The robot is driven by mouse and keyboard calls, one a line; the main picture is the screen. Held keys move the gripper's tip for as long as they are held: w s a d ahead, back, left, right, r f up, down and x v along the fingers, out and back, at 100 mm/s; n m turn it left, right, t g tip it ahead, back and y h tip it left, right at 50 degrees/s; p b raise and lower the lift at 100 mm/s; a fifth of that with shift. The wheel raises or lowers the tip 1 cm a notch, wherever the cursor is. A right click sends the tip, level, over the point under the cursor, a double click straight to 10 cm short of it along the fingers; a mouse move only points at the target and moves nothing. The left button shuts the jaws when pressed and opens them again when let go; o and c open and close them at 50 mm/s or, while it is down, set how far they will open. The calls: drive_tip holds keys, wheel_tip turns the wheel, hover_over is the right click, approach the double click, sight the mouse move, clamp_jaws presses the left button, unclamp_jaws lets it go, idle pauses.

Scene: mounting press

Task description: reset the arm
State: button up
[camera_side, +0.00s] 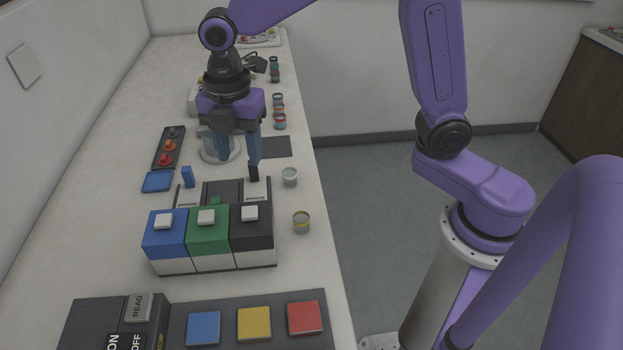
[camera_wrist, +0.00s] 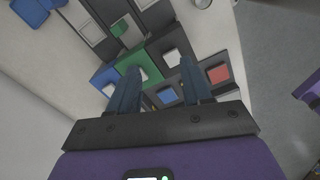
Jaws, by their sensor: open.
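My gripper (camera_side: 239,165) is open and empty. In the side view it hangs over the bench just behind the mounting press, a block with blue (camera_side: 166,238), green (camera_side: 209,240) and black (camera_side: 252,238) sections, each with a white button on top. One fingertip appears near the back right of the press; I cannot tell whether it touches. In the wrist view both fingers (camera_wrist: 155,92) are spread apart, with the green section (camera_wrist: 126,66) beyond them and nothing between them.
A panel with blue, yellow and red pads (camera_side: 254,323) lies at the front, beside a dark READ/ON/OFF box (camera_side: 100,325). Small jars (camera_side: 290,177) and (camera_side: 301,222) stand right of the press. A blue tray (camera_side: 158,181) and an upright blue piece (camera_side: 187,176) are left of my gripper.

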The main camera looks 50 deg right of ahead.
drive_tip(key=s+d+f+m, duration=0.1)
drive_tip(key=s+d+m, duration=0.4)
drive_tip(key=s, duration=0.6)
drive_tip(key=s+d+f+m, duration=0.1)
drive_tip(key=s+d+m, duration=0.4)
drive_tip(key=s+d, duration=0.4)
drive_tip(key=s, duration=0.3)
drive_tip(key=shift+s+d, duration=0.15)
drive_tip(key=shift+d, duration=0.05)
idle(0.8)
